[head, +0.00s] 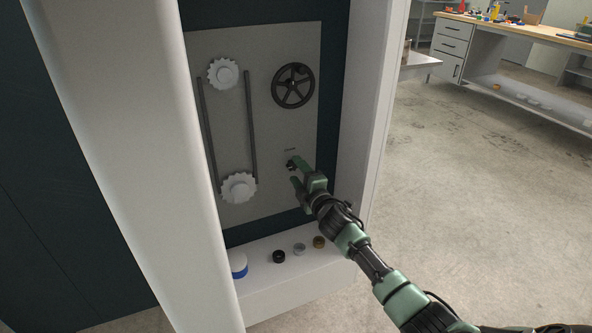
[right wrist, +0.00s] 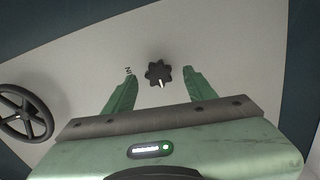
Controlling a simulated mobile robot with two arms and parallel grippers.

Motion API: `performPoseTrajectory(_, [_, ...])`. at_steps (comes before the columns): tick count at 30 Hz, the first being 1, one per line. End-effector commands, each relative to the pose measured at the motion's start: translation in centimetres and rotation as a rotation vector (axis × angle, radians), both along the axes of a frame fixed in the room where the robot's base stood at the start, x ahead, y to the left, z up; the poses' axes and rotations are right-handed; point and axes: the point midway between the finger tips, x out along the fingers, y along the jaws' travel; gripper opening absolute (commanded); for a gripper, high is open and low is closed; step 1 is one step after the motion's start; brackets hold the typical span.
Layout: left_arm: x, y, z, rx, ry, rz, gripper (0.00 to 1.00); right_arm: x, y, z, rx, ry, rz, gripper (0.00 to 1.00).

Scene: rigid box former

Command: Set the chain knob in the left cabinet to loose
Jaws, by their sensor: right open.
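The chain knob (right wrist: 158,74) is a small black lobed knob with a white pointer mark, on the grey panel (head: 260,120) inside the cabinet. In the right wrist view its white mark points toward the gripper's palm. A small dark label, too small to read, sits beside it. My right gripper (right wrist: 158,82) is open, with its green fingers on either side of the knob and a gap to each. In the head view the right gripper (head: 291,172) is at the panel's lower right and partly covers the knob. My left gripper is not in view.
A black handwheel (head: 293,86) sits above the knob. Two white sprockets (head: 223,73) (head: 239,187) with dark chain runs are at the left. A ledge below holds a blue-and-white round container (head: 238,265) and several small caps (head: 279,257). White cabinet walls flank the panel.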

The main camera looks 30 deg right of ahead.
Motion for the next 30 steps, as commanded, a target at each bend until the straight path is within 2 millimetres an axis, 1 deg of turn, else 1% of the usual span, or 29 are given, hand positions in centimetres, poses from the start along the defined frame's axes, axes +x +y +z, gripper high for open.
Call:
performPoseTrajectory(1, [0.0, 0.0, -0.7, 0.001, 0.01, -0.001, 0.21, -0.9, 0.0, 0.1, -0.001, 0.002, 0.0, 0.55])
performPoseTrajectory(6, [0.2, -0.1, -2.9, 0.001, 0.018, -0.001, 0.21, -3.9, 0.2, 0.0, -0.002, 0.003, 0.0, 0.55])
performPoseTrajectory(9, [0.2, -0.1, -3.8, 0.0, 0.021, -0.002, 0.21, -5.3, 0.3, 0.0, -0.001, 0.002, -0.001, 0.55])
performPoseTrajectory(12, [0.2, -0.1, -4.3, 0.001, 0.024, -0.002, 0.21, -6.1, 0.3, 0.0, -0.001, 0.002, -0.001, 0.55])
performPoseTrajectory(16, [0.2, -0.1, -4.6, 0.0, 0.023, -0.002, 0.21, -6.5, 0.3, 0.0, -0.001, 0.001, -0.001, 0.55])
performPoseTrajectory(28, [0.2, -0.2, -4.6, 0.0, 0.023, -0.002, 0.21, -6.4, 0.3, 0.0, -0.001, 0.001, -0.001, 0.55])
performPoseTrajectory(30, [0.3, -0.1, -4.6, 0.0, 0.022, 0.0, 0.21, -6.6, 0.4, -0.3, 0.006, 0.007, -0.003, 0.55])
